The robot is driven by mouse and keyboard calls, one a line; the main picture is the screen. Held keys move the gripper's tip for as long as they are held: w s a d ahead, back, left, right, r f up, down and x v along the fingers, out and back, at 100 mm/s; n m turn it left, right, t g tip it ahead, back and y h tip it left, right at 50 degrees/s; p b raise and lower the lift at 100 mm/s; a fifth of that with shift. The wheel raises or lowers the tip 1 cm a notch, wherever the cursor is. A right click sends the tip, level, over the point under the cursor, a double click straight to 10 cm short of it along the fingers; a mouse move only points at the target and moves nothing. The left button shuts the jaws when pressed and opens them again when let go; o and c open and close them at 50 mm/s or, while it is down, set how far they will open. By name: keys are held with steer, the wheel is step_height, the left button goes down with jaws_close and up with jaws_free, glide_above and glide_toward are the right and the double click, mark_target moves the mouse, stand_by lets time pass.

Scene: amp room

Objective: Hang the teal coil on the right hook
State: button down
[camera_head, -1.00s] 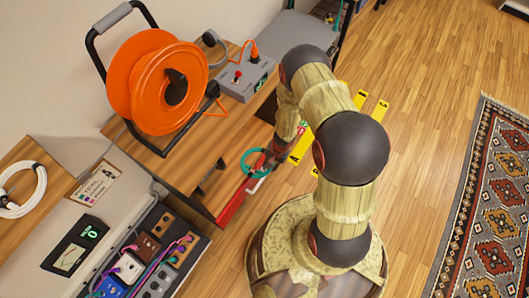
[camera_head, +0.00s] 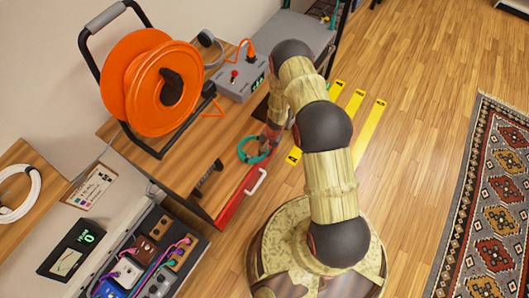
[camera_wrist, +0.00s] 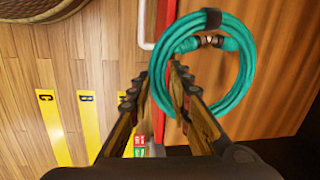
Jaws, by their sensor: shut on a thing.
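The teal coil (camera_head: 243,156) is a round cable bundle with a dark strap. In the wrist view the coil (camera_wrist: 246,65) is large, with its dark connectors inside the ring. My gripper (camera_head: 266,143) is shut on the near left part of the coil; its fingers (camera_wrist: 160,85) also show in the wrist view. The coil is held near the desk's front edge, above the red front. A dark hook-like piece (camera_head: 208,178) sits at the desk's front edge, left of the coil. I cannot tell for sure that it is the right hook.
An orange cable reel (camera_head: 135,85) and a grey switch box (camera_head: 241,80) stand on the wooden desk (camera_head: 180,172). A white handle (camera_head: 256,182) sticks out from the red front (camera_head: 231,207). Yellow strips (camera_head: 369,135) mark the open floor. A patterned rug (camera_head: 495,215) lies right.

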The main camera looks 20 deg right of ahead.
steer(key=shift+w+d+f+b, duration=0.2)
steer(key=shift+w+f, duration=0.45)
steer(key=shift+f, duration=0.1)
steer(key=shift+w+d+f+b, duration=0.15)
steer(key=shift+w+f+b, duration=0.05)
steer(key=shift+w+f, duration=0.5)
steer(key=shift+w+f+b, duration=0.1)
steer(key=shift+f+b, duration=0.8)
steer(key=shift+f, duration=0.65)
steer(key=shift+f, duration=0.2)
steer(key=c, duration=1.7)
jaws_free()
steer(key=shift+r, duration=0.1)
steer(key=shift+c, duration=0.2)
steer(key=shift+o, duration=0.5)
steer(key=r+p, duration=0.1)
steer(key=r, duration=0.1)
steer(key=d+r+p, duration=0.1)
steer(key=r, duration=0.2)
steer(key=r+p, duration=0.1)
steer(key=r, duration=0.1)
steer(key=shift+s+d+r, duration=0.2)
steer(key=shift+s+d, duration=0.1)
steer(key=shift+d, duration=0.1)
